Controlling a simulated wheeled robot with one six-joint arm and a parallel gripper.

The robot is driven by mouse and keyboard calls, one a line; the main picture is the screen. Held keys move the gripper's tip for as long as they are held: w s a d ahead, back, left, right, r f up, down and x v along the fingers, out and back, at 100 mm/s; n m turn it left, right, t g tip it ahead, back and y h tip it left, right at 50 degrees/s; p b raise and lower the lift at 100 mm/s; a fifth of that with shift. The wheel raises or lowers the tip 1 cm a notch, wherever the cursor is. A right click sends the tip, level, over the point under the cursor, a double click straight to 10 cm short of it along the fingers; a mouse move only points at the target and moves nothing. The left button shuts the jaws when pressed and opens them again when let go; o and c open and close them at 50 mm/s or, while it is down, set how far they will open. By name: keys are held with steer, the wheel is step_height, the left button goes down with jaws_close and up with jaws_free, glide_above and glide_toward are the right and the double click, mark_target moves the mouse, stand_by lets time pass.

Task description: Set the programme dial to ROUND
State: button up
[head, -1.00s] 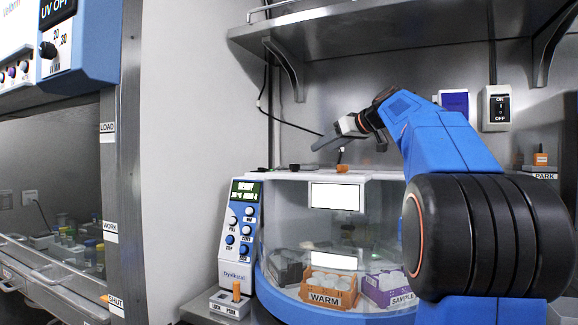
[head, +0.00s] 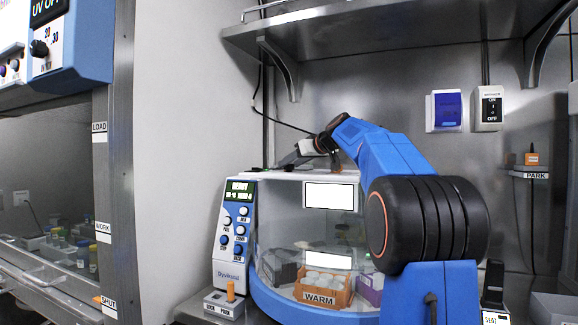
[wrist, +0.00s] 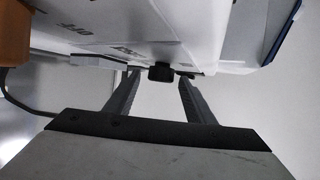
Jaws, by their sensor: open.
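A white incubator-like machine (head: 272,176) with a curved clear front stands on the bench in the head view. My gripper (head: 285,164) is low over its top, pointing left. In the wrist view my gripper (wrist: 159,76) is open, with a small black knob (wrist: 160,73) between or just beyond its fingertips. The knob sits on a white panel with upside-down lettering; one word looks like OFF. I cannot tell for sure that this knob is the programme dial, nor its setting. No ROUND mark is readable. Contact between fingers and knob is unclear.
An orange part (wrist: 12,32) is at the wrist view's left edge. The machine's control column (head: 237,230) has a lit display and several knobs. An orange-handled lever (head: 230,291) stands in front. A steel shelf (head: 380,35) hangs above; a wall switch (head: 488,108) is at right.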

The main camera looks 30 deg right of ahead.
steer(key=shift+x, duration=1.1)
steer(key=c, duration=1.1)
steer(key=shift+o, duration=0.2)
